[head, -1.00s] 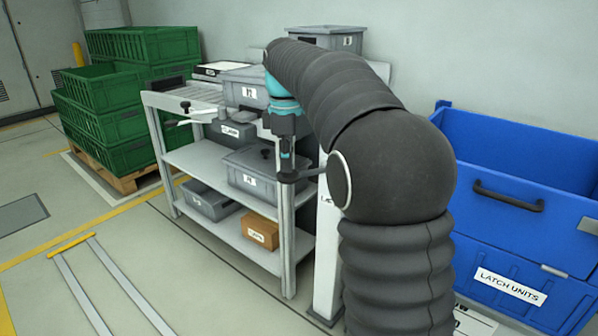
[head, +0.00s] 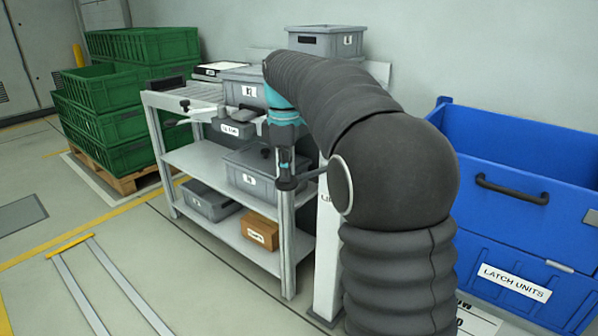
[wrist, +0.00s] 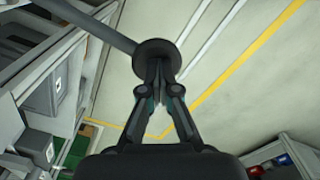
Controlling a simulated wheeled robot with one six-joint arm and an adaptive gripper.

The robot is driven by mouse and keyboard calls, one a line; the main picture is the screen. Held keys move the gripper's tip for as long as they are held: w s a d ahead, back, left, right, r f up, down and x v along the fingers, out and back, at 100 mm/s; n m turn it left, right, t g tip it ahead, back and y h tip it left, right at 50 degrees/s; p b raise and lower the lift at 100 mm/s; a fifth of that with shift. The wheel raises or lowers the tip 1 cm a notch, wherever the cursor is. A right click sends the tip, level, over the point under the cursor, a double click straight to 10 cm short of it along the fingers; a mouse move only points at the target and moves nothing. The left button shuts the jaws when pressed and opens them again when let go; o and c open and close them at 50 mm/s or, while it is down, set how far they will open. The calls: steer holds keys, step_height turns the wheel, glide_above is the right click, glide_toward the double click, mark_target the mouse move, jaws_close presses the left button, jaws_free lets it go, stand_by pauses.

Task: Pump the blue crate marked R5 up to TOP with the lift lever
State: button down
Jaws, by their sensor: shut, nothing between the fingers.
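The lift lever is a dark bar (wrist: 95,24) ending in a round black knob (wrist: 157,52). In the head view its bar (head: 311,173) reaches left from a white post (head: 327,245). In the head view my gripper (head: 285,178) points down at the lever's end. A large blue crate (head: 520,222) labelled LATCH UNITS stands at right. No R5 or TOP mark is readable.
A grey shelf rack (head: 225,190) with several grey bins and a brown box (head: 260,231) stands just left of the lever. Green crates (head: 110,120) are stacked on a pallet at far left.

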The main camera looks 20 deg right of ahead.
mark_target(284, 187)
steer(key=shift+f, duration=0.35)
steer(key=shift+s+a+f+b, duration=0.1)
steer(key=shift+f+b, duration=0.15)
steer(key=shift+f, duration=0.15)
steer(key=shift+s+a+f+b, duration=0.1)
steer(key=shift+f+b, duration=0.1)
steer(key=shift+f, duration=0.2)
steer(key=shift+a+f+b, duration=0.1)
steer(key=shift+f+b, duration=0.35)
steer(key=shift+f, duration=0.35)
step_height(284, 187, up, 3)
steer(key=p, duration=0.3)
steer(key=shift+w+f, duration=0.1)
steer(key=shift+f, duration=0.05)
steer(key=shift+w+d+r, duration=0.1)
steer(key=shift+d+r, duration=0.1)
steer(key=shift+r, duration=0.45)
steer(key=shift+w+d+r, duration=0.1)
steer(key=shift+d+r, duration=0.05)
steer(key=shift+r, duration=0.55)
steer(key=shift+w+d+r, duration=0.1)
steer(key=shift+d+r, duration=0.1)
steer(key=shift+r, duration=0.45)
